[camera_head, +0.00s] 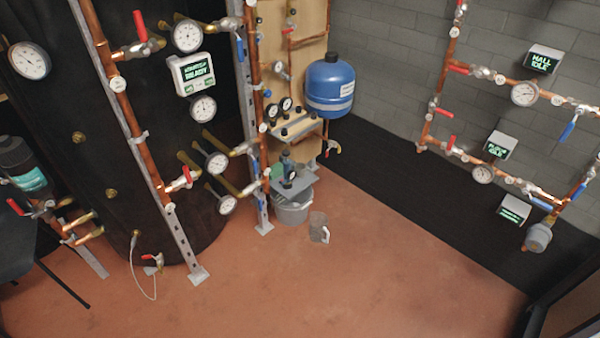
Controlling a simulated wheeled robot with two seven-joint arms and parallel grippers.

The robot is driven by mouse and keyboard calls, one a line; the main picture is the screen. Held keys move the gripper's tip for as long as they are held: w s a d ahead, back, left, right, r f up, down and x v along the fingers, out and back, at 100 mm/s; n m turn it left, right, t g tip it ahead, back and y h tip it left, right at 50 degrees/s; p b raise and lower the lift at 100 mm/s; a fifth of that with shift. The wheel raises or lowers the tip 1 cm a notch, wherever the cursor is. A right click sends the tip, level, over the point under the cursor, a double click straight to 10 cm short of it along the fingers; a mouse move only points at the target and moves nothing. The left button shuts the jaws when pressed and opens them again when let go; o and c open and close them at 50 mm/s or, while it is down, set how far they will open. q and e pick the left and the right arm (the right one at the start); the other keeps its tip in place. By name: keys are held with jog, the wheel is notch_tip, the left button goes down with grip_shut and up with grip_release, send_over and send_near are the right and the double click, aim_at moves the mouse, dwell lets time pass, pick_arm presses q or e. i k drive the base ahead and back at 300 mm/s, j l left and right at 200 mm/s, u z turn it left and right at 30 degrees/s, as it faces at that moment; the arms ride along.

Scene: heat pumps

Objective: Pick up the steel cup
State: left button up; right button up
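A small grey cup (317,228) stands upright on the reddish floor near the middle of the head view. It looks like the steel cup, with a pale handle on its lower right side. It stands just right of a grey bucket (292,212), and I cannot tell whether they touch. Neither of my grippers shows in this view.
A dark tank (150,90) with copper pipes, gauges and red valves stands left. A blue vessel (330,88) hangs on a wooden board above the bucket. More pipes (520,88) run along the right wall. The floor (330,285) in front of the cup is clear.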

aim_at(300, 167)
jog(key=i+u, duration=0.1)
jog(key=u, duration=0.35)
jog(key=i+l+u, duration=0.5)
jog(key=l, duration=0.2)
jog(key=i+l+u, duration=0.2)
jog(key=l, duration=0.2)
jog(key=i, duration=0.05)
